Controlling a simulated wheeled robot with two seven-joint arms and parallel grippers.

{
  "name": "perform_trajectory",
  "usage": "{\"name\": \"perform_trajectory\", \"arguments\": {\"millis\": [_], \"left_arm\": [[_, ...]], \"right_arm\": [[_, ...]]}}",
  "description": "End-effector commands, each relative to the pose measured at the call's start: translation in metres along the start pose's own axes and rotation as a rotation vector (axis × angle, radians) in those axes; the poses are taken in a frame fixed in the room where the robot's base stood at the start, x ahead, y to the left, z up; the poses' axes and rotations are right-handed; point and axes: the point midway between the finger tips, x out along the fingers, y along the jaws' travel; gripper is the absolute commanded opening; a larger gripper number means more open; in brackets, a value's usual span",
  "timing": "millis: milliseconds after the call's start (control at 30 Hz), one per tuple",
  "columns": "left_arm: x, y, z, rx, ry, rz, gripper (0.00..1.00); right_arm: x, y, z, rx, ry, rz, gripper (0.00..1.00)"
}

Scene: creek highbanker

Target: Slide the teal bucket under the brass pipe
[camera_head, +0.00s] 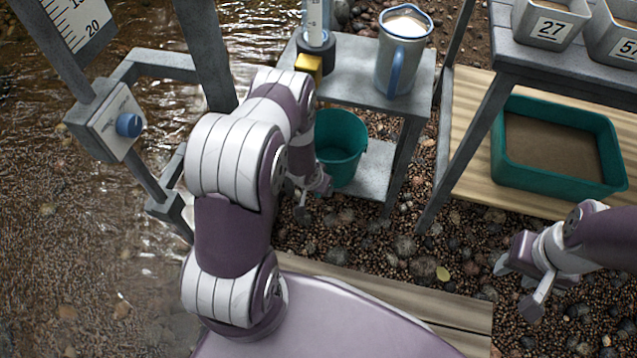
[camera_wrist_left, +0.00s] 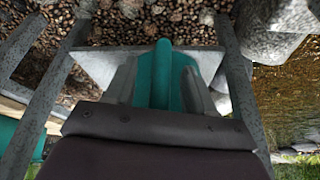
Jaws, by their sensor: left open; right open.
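The teal bucket (camera_head: 343,150) stands upright on the low grey shelf of a stand, partly hidden by my left arm. A brass-coloured fitting (camera_head: 308,66), apparently the brass pipe, sits at the stand's upper left edge, above and left of the bucket; its outlet is hidden. My left gripper (camera_head: 318,187) is low at the bucket's near side and mostly hidden by its own arm. In the left wrist view its open fingers (camera_wrist_left: 160,92) have teal bucket wall (camera_wrist_left: 164,62) between them; I cannot tell whether they touch. My right gripper (camera_head: 516,282) is open and empty over gravel.
A steel jug (camera_head: 401,52) and a clear gauge stand on the upper shelf (camera_head: 352,78). A teal tray (camera_head: 500,150) of brown material lies on planks at right, under a table with numbered tubs (camera_head: 548,22). A gauge post with a blue knob (camera_head: 129,125) stands left, in the water.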

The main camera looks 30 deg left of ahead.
Motion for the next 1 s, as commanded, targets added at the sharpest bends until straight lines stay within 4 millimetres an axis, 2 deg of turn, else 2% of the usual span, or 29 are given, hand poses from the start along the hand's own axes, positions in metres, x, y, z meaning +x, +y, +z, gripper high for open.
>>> {"name": "perform_trajectory", "arguments": {"millis": [167, 500, 633, 800, 1000], "left_arm": [[-0.011, 0.0, -0.001, 0.0, -0.001, 0.0, 0.54], [-0.089, 0.0, -0.004, -0.002, 0.0, 0.0, 0.54], [-0.112, 0.0, -0.002, -0.001, -0.001, 0.0, 0.54], [-0.127, 0.0, -0.001, -0.001, 0.0, 0.0, 0.54], [-0.128, 0.0, 0.0, 0.0, 0.0, 0.0, 0.54]], "right_arm": [[-0.009, 0.0, -0.001, 0.0, 0.0, 0.0, 0.43], [-0.061, 0.0, -0.007, 0.0, 0.0, 0.0, 0.43], [-0.074, 0.0, -0.009, 0.0, 0.0, 0.0, 0.43], [-0.081, 0.0, -0.01, 0.0, 0.0, 0.0, 0.43], [-0.081, 0.0, -0.01, 0.0, 0.0, 0.0, 0.43]]}}
